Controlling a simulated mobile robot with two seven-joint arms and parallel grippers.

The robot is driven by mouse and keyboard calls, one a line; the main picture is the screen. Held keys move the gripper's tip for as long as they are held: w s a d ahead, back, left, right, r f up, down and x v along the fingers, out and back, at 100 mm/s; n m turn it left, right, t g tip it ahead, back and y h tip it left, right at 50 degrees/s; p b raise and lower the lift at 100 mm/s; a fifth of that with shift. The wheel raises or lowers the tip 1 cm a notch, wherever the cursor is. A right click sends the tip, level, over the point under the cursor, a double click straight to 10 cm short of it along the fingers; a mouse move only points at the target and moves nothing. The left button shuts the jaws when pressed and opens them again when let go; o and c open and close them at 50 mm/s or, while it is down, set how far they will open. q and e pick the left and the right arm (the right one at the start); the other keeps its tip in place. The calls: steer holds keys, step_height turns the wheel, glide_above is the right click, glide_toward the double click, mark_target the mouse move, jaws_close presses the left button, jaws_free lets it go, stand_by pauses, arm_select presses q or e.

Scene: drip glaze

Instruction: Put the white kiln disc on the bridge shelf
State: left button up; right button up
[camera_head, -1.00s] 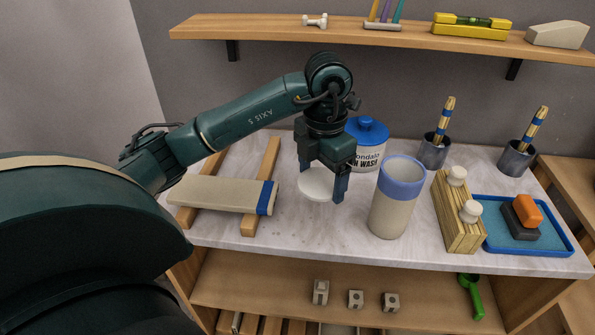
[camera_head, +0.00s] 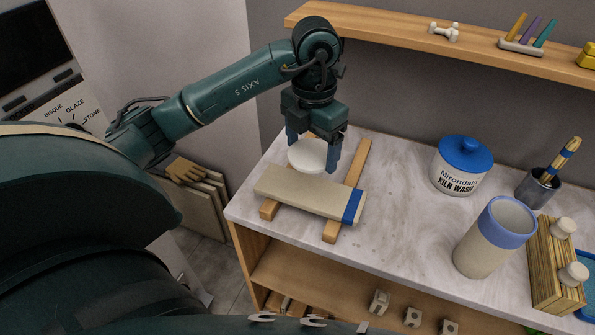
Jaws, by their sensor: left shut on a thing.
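The white kiln disc (camera_head: 307,155) is between the fingers of my left gripper (camera_head: 311,156), which is shut on it. The bridge shelf (camera_head: 300,192) is a beige slab with a blue band at its right end, lying across two wooden strips (camera_head: 357,166) on the marble worktop. The disc shows just behind the slab's far edge in the picture; I cannot tell how high it is above the worktop. My right gripper is not in view.
On the worktop (camera_head: 400,225) stand a kiln wash jar (camera_head: 461,170), a beige cup with a blue rim (camera_head: 490,240), a brush pot (camera_head: 537,188) and a wooden block with white knobs (camera_head: 555,262). A wall shelf (camera_head: 480,52) runs above. The worktop between slab and jar is clear.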

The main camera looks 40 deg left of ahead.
arm_select(q)
glide_above(310, 190)
step_height(310, 190, down, 6)
steer(key=shift+r, duration=0.2)
step_height(310, 190, down, 3)
steer(key=o, duration=0.6)
steer(key=shift+f, duration=0.2)
steer(key=o, duration=0.4)
steer(key=shift+r, duration=0.1)
